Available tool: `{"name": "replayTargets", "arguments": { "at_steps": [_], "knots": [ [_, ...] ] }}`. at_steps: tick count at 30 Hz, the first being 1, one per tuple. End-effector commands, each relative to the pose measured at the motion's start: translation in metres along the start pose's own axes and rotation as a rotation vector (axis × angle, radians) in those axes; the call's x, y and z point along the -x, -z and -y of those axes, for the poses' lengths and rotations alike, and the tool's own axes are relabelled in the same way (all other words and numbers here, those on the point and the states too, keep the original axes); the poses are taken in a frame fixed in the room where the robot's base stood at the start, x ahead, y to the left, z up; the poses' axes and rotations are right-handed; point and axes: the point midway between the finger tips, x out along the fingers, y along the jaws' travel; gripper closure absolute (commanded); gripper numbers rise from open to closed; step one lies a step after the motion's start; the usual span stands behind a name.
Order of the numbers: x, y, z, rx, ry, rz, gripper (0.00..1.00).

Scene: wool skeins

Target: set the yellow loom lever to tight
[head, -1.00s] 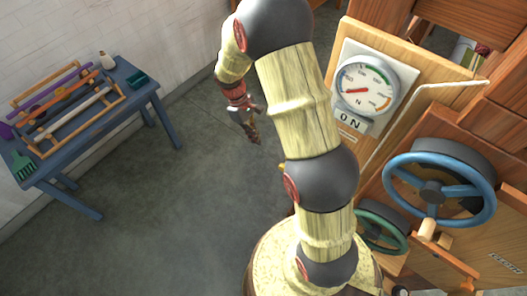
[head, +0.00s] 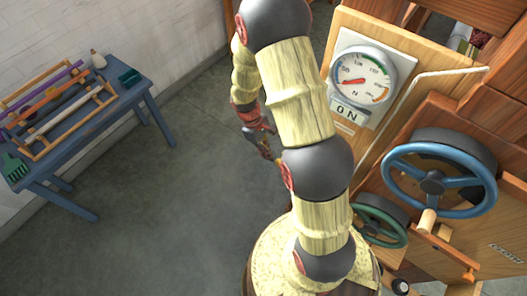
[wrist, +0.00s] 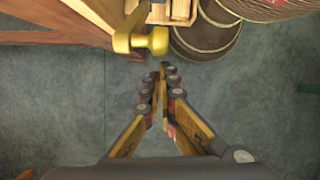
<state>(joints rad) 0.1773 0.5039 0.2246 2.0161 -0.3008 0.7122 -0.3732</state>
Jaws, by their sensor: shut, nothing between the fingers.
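The yellow loom lever (wrist: 150,40) shows in the wrist view, a yellow arm with a rounded knob beside a wooden beam at the top. My gripper (wrist: 162,70) is shut and empty, its fingertips just below the knob in the picture and apart from it. In the head view my gripper (head: 268,154) hangs beside my own arm, which partly covers it. The lever is not visible in the head view, and I cannot read its tight mark in either view.
A wooden machine with a gauge (head: 359,79), a blue handwheel (head: 394,178) and a green handwheel (head: 364,236) stands on the right. A blue table (head: 139,91) stands left. Barrels (wrist: 205,38) show in the wrist view. Grey floor between is clear.

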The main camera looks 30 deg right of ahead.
Motion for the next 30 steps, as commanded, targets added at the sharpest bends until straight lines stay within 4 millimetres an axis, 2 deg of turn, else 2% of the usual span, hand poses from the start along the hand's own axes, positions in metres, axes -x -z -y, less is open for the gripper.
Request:
{"name": "replayTargets", "arguments": {
  "at_steps": [9,14,23,26,30],
  "knots": [
    [0.001,-0.001,0.000,0.000,0.000,-0.002,1.00],
    [0.005,-0.012,0.001,-0.003,-0.001,-0.036,1.00],
    [0.015,-0.051,0.005,-0.008,-0.012,-0.177,1.00],
    [0.018,-0.068,0.006,-0.010,-0.018,-0.225,1.00],
    [0.020,-0.100,0.010,-0.011,-0.023,-0.245,1.00]
  ]
}}
